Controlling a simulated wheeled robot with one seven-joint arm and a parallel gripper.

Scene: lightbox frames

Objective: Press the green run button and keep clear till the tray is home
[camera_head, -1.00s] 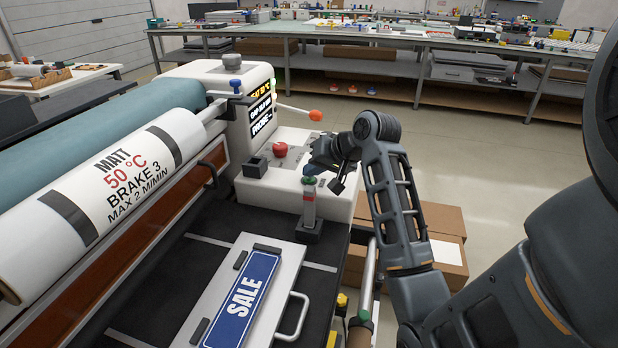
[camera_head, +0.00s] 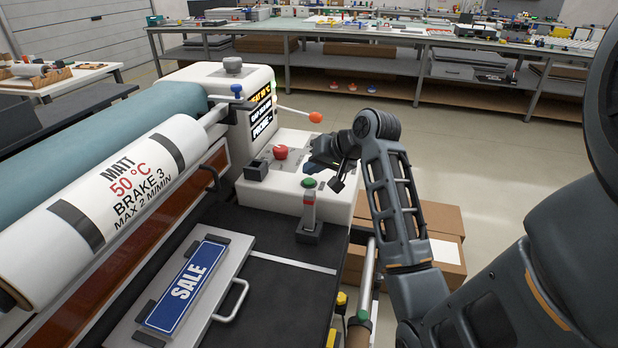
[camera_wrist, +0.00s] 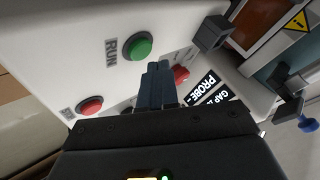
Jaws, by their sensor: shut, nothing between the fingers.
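The green run button (camera_wrist: 138,46) shows in the wrist view on a white panel beside the word RUN, raised and uncovered. My gripper (camera_wrist: 158,68) is shut and empty, its fingertips just below the button in that view and apart from it. The tray (camera_head: 222,275) is a pale plate with a side handle, carrying a blue SALE sign (camera_head: 187,287). It lies on the dark bed, close to the rollers, clear of my arm.
A white roll (camera_head: 115,205) marked MATT 50 °C lies along the left. Cardboard boxes (camera_head: 440,235) are on the floor behind my arm. Open floor lies to the right.

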